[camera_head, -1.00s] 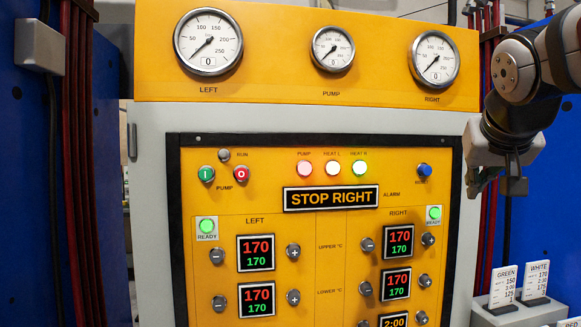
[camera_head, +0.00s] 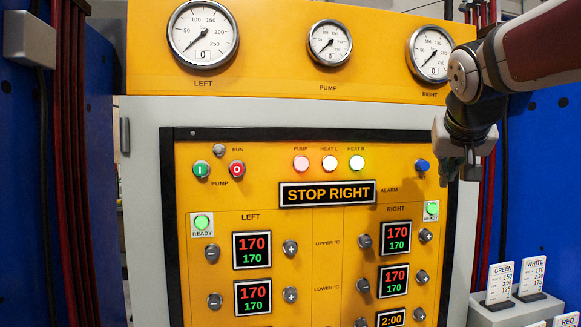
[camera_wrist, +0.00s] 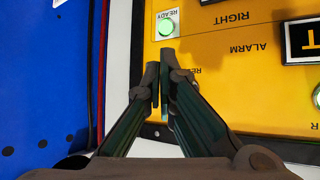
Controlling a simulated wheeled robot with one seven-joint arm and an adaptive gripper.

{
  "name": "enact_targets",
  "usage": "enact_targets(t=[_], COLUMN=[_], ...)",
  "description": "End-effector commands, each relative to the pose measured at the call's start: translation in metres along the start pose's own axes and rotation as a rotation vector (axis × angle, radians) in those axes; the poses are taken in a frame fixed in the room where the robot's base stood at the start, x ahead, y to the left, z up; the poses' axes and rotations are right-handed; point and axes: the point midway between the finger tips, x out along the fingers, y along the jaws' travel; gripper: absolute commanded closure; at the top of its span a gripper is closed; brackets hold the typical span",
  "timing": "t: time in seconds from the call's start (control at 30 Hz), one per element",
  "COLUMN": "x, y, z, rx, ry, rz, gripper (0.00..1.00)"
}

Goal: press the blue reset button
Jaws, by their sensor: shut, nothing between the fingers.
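The blue reset button (camera_head: 422,165) sits at the upper right of the yellow panel in the head view, with part of its label hidden by my gripper. My gripper (camera_head: 447,182) is shut and empty, just right of the button and in front of the panel's edge. In the wrist view its fingertips (camera_wrist: 162,62) are together over the yellow panel, beside the partly covered reset label. The button cannot be made out there; the fingers seem to cover that area. I see no clear contact with the button.
The STOP RIGHT display (camera_head: 328,193) is left of the button. The lit green right READY lamp (camera_head: 431,208) is just below it. The right gauge (camera_head: 431,52) is above, partly behind my arm. Recipe cards (camera_head: 515,280) stand at lower right.

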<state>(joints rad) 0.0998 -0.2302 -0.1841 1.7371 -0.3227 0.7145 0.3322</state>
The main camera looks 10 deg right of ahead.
Motion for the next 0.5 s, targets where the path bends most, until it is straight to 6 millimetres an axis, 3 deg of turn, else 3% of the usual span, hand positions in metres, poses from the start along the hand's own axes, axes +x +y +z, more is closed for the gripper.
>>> enact_targets(t=[0.2, 0.5], x=[0.015, 0.019], y=[-0.011, -0.015], z=[-0.011, -0.015], rx=[-0.001, 0.000], ry=[0.000, 0.001], rz=[0.000, 0.000], gripper=[1.00, 1.00])
